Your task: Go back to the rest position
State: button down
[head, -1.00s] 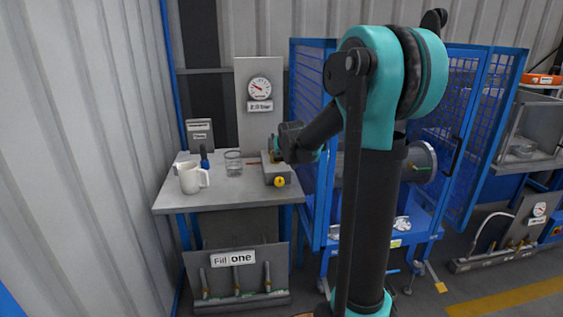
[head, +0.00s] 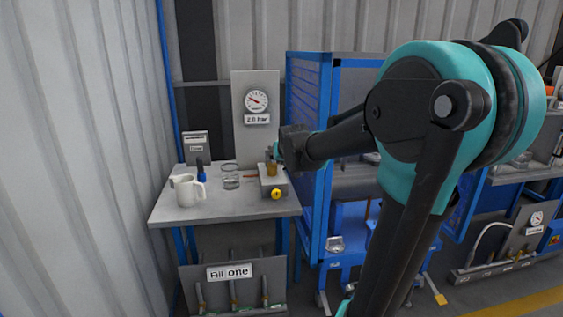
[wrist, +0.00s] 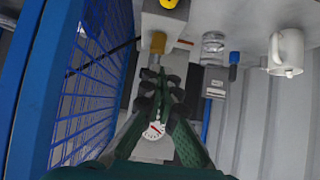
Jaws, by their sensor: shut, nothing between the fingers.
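My gripper (wrist: 160,85) shows in the wrist view with its dark fingers together and nothing between them. It points toward the grey block with the brass fitting (wrist: 158,42) and yellow knob. In the head view my arm reaches left from the right side. Its end is in front of the cage, close to the right of the grey block (head: 272,183) on the table; the fingers are hidden there. I cannot tell whether they touch the block. No separate object of the task is named.
The grey table (head: 225,208) holds a white jug (head: 187,190), a glass jar (head: 230,177) and a blue-topped item (head: 201,174). A gauge panel (head: 256,120) stands behind. The blue mesh cage (head: 306,130) is close beside my arm; in the wrist view its mesh (wrist: 95,75) fills the left.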

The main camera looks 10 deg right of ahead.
jog(key=shift+f, duration=0.1)
dwell(0.3)
jog(key=s+d+f+g, duration=0.1)
jog(key=s+f+g, duration=0.1)
jog(key=s+f, duration=0.5)
jog(key=s+d+f+g, duration=0.1)
jog(key=s+f+g, duration=0.1)
jog(key=s+f, duration=0.6)
jog(key=s+d+f+g, duration=0.1)
jog(key=s+f, duration=0.6)
jog(key=s, duration=0.9)
jog(key=shift+s+d+f+g, duration=0.15)
jog(key=shift+s+f+g, duration=0.2)
jog(key=shift+g, duration=0.35)
